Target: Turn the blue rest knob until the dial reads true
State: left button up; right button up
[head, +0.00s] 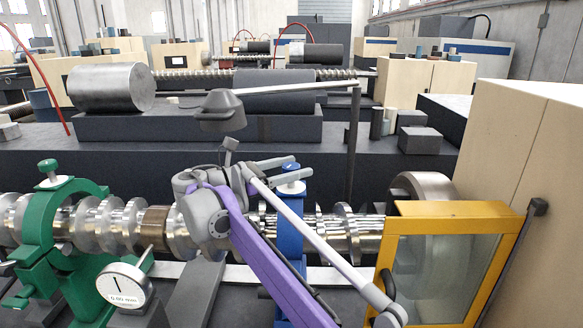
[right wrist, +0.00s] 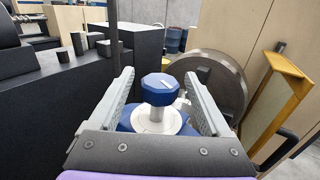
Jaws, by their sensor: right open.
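The blue knob (right wrist: 158,88) stands on a silver stem above a round pale collar in the right wrist view. My right gripper (right wrist: 160,98) is open, with one finger on each side of the knob and gaps showing on both sides. In the head view my right gripper (head: 287,167) is at the top of the blue rest (head: 290,212), and its fingers partly hide the knob. The dial (head: 125,286) faces me at lower left, its needle near upright; its small digits are hard to read, perhaps 0.60 mm. My left gripper is not in view.
A shiny crankshaft (head: 338,232) runs across through the green rest (head: 45,215) and the blue rest. A yellow-framed guard (head: 455,208) and a beige cabinet (head: 535,150) stand at right. A large metal disc (right wrist: 212,80) is beyond my right finger.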

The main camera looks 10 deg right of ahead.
jog(key=v, duration=1)
jog(key=shift+a, duration=0.35)
jog(key=shift+s, duration=0.1)
